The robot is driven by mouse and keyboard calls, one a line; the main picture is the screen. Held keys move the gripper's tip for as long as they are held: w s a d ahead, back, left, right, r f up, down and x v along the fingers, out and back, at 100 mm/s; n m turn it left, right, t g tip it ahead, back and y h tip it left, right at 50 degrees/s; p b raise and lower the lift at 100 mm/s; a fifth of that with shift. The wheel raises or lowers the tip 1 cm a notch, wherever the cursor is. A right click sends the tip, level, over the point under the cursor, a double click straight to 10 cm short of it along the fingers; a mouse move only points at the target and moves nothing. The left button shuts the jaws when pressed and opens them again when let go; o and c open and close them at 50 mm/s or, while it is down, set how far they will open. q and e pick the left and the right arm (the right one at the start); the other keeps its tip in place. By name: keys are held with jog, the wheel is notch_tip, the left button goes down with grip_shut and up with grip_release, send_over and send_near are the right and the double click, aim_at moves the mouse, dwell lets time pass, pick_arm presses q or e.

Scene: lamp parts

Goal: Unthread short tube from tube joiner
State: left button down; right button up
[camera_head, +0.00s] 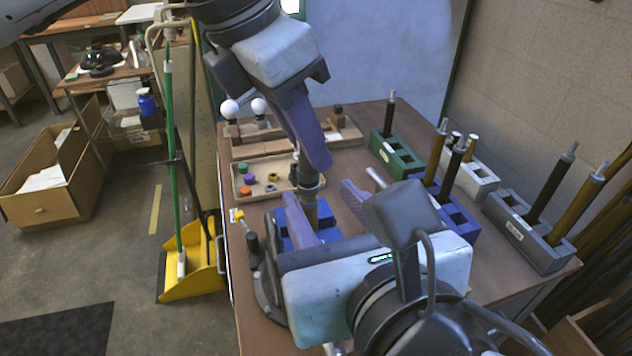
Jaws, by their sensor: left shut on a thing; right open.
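An upright dark tube assembly stands near the table's middle. Its upper dark section, apparently the short tube (306,172), has a wider collar, apparently the tube joiner (309,190), below it. The exact seam between them is too small to tell. My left gripper (312,162) comes from above and is shut on the upper section; its fingers hide the top. My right gripper (322,196) is open from the front, with one finger on each side of the lower part of the assembly. I see no clear contact there. A blue block (282,243) sits beneath, partly hidden by my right gripper.
Green (393,160), grey (515,232), white and blue holders with upright rods stand on the right of the table (352,240). A shallow tray (285,190) with small coloured parts and a wooden rack with white bulbs (229,109) lie behind left.

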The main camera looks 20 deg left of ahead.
jog(key=x, duration=1.1)
jog(key=shift+f, duration=0.1)
jog(key=c, duration=1)
pick_arm(q)
jog(key=c, duration=2.2)
grip_release()
pick_arm(e)
grip_shut()
pick_arm(q)
grip_shut()
jog(key=n+t+y, duration=0.1)
jog(key=n, duration=0.2)
jog(key=shift+n, duration=0.3)
jog(key=n+y, duration=0.1)
jog(key=n, duration=0.2)
jog(key=shift+r, duration=0.1)
